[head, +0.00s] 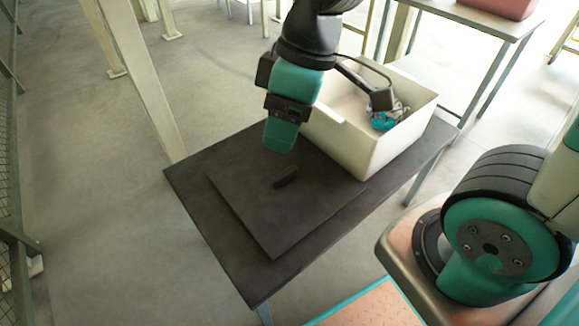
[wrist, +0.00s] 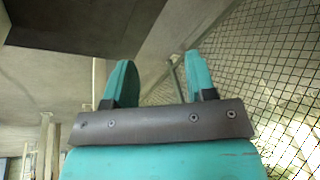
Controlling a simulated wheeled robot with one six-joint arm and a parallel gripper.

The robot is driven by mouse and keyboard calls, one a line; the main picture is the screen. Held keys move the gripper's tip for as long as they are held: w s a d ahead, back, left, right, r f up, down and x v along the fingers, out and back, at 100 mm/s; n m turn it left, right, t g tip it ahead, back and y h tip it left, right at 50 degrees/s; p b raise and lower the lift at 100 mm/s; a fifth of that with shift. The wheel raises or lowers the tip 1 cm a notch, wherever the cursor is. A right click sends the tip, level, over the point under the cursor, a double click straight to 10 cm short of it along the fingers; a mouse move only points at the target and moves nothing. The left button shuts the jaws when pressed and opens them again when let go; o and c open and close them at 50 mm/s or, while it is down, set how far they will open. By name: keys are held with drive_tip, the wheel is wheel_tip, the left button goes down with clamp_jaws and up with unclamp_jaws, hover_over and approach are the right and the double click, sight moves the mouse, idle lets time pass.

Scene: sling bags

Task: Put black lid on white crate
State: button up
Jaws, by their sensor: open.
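The black lid (head: 260,205) lies flat on the dark table, with a small raised handle (head: 286,178) near its middle. The white crate (head: 378,152) stands on the same table, right of and behind the lid, with its top uncovered. A blue and dark item (head: 385,118) sits inside it. My gripper (head: 281,138) is above the table, over the lid's far side and left of the crate, apart from the lid. In the wrist view its two teal fingers (wrist: 160,78) are spread with nothing between them.
The dark table (head: 195,172) has a bare strip around the lid. Another table (head: 465,14) with a reddish box (head: 500,5) stands at the back right. A pale post (head: 140,80) rises behind the table's left side. Wire mesh (wrist: 270,70) fills the right of the wrist view.

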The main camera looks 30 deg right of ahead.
drive_tip(key=w+d+f+n+h+p, duration=0.15)
drive_tip(key=w+f+n, duration=0.25)
drive_tip(key=w, duration=0.4)
drive_tip(key=n+h+p, duration=0.2)
drive_tip(key=n, duration=0.4)
approach(284, 173)
wheel_tip(284, 173, down, 5)
drive_tip(key=b, duration=0.4)
drive_tip(key=shift+w+d+r, duration=0.1)
drive_tip(key=shift+w, duration=0.1)
drive_tip(key=shift+f+b, duration=1)
drive_tip(key=shift+f, duration=1.95)
drive_tip(key=shift+r, duration=0.1)
clamp_jaws()
